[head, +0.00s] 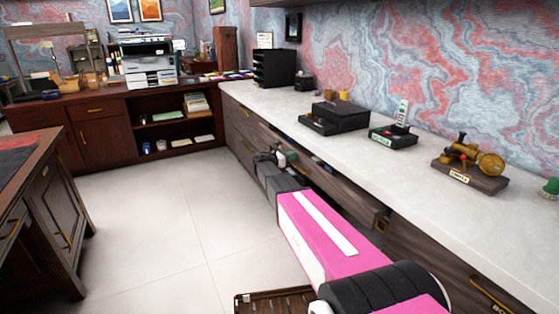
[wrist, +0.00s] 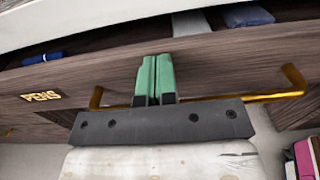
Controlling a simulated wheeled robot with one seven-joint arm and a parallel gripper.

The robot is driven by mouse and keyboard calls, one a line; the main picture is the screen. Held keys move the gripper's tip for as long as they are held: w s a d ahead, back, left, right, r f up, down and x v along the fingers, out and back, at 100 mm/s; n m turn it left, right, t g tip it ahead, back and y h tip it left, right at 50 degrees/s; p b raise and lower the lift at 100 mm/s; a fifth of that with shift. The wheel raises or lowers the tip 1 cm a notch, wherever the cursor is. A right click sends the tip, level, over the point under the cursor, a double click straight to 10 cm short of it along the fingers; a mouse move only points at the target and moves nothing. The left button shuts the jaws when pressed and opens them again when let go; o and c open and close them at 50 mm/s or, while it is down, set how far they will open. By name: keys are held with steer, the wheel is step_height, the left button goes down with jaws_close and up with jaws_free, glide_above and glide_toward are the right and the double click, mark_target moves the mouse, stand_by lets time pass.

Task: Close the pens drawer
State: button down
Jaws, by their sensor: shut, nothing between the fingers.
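The pens drawer has a dark wood front with gold PENS letters (wrist: 40,96) and a brass bar handle (wrist: 285,92) in the wrist view. The drawer front (head: 345,203) also shows in the head view, under the white counter. The drawer stands partly open, with a dark gap between its front's top edge and the counter. A blue item (wrist: 42,57) and a blue-grey item (wrist: 247,17) show inside. My gripper (wrist: 154,62) has green fingers pressed together and empty. They lie across the drawer front between the handle's ends; I cannot tell whether they touch it. It also shows in the head view (head: 282,158).
The white counter (head: 300,104) overhangs the drawers and holds a black box (head: 340,117), a small tray (head: 393,136) and a brass device (head: 470,160). A dark wooden desk (head: 45,215) stands at left. Pale floor (head: 165,210) between is clear.

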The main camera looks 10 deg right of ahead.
mark_target(299, 154)
steer(key=shift+x, duration=2.1)
steer(key=shift+a, duration=0.1)
